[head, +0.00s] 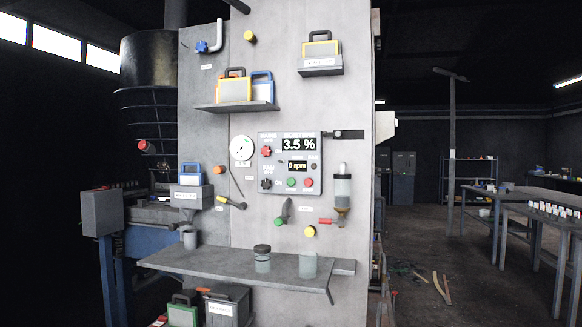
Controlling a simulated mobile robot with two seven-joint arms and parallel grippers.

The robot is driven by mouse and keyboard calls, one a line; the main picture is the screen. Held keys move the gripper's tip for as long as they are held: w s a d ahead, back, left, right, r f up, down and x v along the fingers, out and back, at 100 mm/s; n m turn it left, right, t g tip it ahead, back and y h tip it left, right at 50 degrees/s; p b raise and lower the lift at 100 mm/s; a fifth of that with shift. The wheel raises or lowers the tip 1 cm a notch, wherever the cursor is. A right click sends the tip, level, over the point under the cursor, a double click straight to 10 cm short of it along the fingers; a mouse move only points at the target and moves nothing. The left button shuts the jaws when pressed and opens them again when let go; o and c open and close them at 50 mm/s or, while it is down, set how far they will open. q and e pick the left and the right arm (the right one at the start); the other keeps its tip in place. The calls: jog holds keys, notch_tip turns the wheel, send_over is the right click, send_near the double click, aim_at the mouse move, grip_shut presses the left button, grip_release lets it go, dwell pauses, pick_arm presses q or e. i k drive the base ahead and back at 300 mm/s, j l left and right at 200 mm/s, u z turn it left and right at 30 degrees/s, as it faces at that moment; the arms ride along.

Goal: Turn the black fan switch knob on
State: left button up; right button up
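The black fan switch knob (266,184) is on the lower left of the grey control panel (289,205), beside a small "FAN OFF" label. A red star-shaped knob (266,151) sits above it. To its right are a green button (291,183) and a red button (308,183). The panel displays read 3.5 % and 0 rpm. The black knob is small, so its exact angle is hard to tell. Neither of my grippers is in the head view.
A metal shelf (215,258) with two jars juts out below the panel. A higher shelf (235,107) holds coloured cases. A round gauge (242,148) is left of the panel and a glass cylinder (342,190) right. Floor at right (420,245) is partly open, with debris.

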aim_at(266, 184)
jog(key=i+j+z, duration=0.1)
jog(key=i+j, duration=0.25)
jog(key=i+j+z, duration=0.1)
jog(key=i+j, duration=0.25)
jog(key=j, duration=0.15)
